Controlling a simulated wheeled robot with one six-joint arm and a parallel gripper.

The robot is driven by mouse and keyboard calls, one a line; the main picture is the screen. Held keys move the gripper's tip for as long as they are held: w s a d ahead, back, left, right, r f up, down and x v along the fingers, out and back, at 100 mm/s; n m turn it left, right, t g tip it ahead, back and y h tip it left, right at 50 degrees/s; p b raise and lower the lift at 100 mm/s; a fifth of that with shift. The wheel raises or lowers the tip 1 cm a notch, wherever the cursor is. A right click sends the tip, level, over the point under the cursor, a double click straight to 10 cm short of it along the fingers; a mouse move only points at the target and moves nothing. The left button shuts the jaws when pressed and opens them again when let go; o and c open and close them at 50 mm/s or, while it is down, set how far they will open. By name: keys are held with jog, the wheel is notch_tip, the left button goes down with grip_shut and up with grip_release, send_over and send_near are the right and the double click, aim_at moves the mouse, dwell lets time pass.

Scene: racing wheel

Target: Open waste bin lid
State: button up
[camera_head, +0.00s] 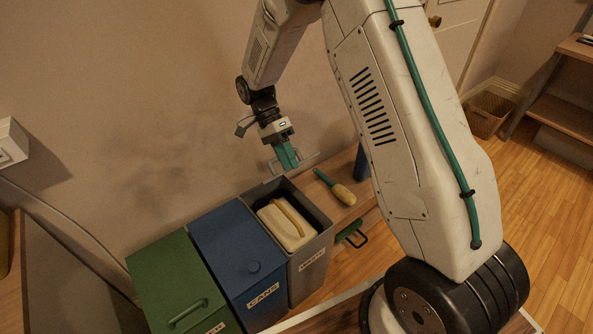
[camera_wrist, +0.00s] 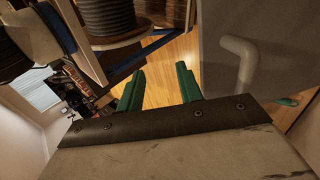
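The grey waste bin (camera_head: 311,262) stands at the right end of a row of bins. Its mouth is uncovered, and a cream container with a handle (camera_head: 284,224) shows inside. My gripper (camera_head: 288,157) is above and behind the bin, pointing down. In the wrist view its green fingers (camera_wrist: 160,91) are apart with nothing between them. A grey panel with a bent handle (camera_wrist: 237,62), which looks like the raised bin lid, stands to the right of the fingers. In the head view a thin grey edge shows by the fingertips; I cannot tell whether they touch it.
A blue bin (camera_head: 238,252) marked CANS and a green bin (camera_head: 166,278) stand to the left, both with lids shut. A brush (camera_head: 338,189) lies on the wooden surface behind right of the waste bin. The wall is close behind my gripper. Open floor (camera_head: 548,205) lies to the right.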

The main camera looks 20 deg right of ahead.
jog(key=s, duration=0.6)
jog(key=shift+r, duration=0.3)
